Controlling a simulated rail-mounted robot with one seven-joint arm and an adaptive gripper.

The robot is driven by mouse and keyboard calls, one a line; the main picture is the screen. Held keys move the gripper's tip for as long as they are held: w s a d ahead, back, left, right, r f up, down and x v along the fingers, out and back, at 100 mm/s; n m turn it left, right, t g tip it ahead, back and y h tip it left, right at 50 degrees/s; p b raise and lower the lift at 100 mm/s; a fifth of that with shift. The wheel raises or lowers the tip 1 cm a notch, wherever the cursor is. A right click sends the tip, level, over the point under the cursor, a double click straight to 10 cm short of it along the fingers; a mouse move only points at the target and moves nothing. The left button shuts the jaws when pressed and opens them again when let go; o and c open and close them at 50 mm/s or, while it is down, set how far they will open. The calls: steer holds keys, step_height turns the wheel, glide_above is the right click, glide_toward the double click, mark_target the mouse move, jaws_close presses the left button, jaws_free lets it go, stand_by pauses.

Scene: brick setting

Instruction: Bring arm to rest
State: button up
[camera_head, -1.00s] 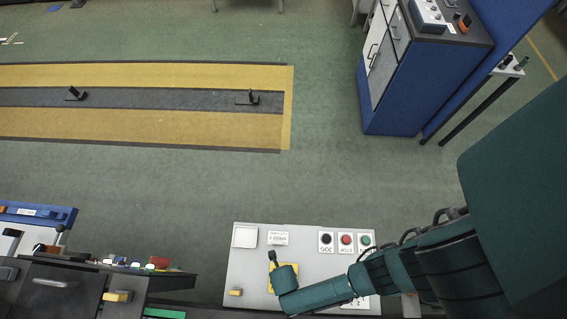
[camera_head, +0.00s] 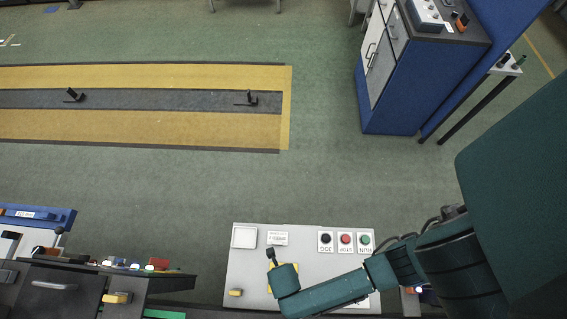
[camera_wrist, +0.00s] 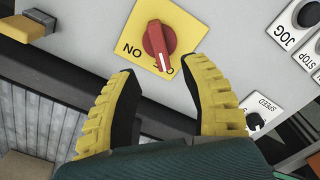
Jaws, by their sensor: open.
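My gripper (camera_wrist: 158,70) is open, with its two yellow fingers and black pads apart and nothing visible between them. In the wrist view, a red rotary knob (camera_wrist: 158,42) on a yellow plate (camera_wrist: 185,24) lies just beyond the fingertips. The fingers appear clear of the knob, though the exact gap cannot be told. In the head view, my arm reaches left over the light grey control panel (camera_head: 245,270) at the bottom centre. My wrist covers most of the yellow plate and hides the knob there.
The panel carries black, red (camera_head: 345,238) and green buttons, a speed dial (camera_wrist: 254,121) and a small yellow block (camera_head: 236,292). A dark drawer unit (camera_head: 60,285) with loose parts stands at left. A blue cabinet (camera_head: 400,100) stands upper right. The floor between is clear.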

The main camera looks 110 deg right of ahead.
steer(key=shift+r, duration=1.7)
